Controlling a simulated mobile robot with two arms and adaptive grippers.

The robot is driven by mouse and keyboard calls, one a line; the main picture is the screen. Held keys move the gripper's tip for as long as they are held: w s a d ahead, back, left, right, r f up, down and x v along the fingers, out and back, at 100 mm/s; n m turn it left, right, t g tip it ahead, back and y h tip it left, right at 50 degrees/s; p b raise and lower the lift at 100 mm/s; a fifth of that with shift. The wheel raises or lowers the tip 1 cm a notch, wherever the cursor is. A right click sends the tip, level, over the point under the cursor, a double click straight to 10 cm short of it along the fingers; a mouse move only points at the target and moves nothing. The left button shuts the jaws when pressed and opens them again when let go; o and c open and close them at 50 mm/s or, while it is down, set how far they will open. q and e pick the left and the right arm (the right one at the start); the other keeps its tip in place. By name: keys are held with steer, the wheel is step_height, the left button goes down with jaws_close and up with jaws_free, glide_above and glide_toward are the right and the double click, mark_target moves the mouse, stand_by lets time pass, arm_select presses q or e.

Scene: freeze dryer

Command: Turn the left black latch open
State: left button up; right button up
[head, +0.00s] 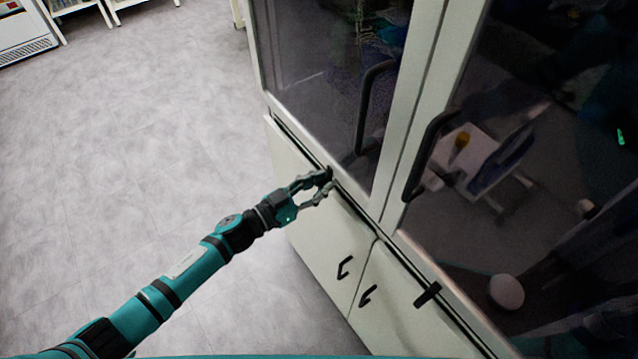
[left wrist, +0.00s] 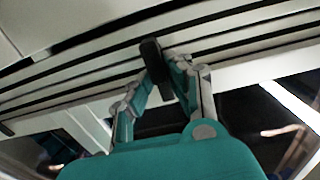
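The left black latch (left wrist: 153,61) is a short dark bar on the pale cabinet frame. It lies between the fingertips of my left gripper (left wrist: 161,68) in the left wrist view, with the right finger very close to it or touching. In the head view my left gripper (head: 330,181) reaches the seam below the left glass door, and its fingers largely cover the latch. The fingers bend inward around the latch, but I cannot tell whether they press on it. My right gripper is out of view.
The tall cabinet has a left glass door (head: 325,75) and a right glass door (head: 540,170) with black handles. A second black latch (head: 428,294) sits lower right. Lower doors (head: 325,235) carry small black handles. The grey floor (head: 130,150) at left is clear.

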arm_select(q)
jaws_close()
steer(key=m+b, duration=0.2)
steer(key=m, duration=0.4)
steer(key=s+f+m+b, duration=0.1)
steer(key=m+b, duration=0.1)
steer(key=m, duration=0.4)
steer(key=d+f+m+b, duration=0.1)
steer(key=m+b, duration=0.2)
steer(key=m, duration=0.2)
steer(key=shift+s+d+f+m, duration=0.1)
steer(key=shift+s+m, duration=0.25)
steer(key=shift+m, duration=0.05)
stand_by(0.5)
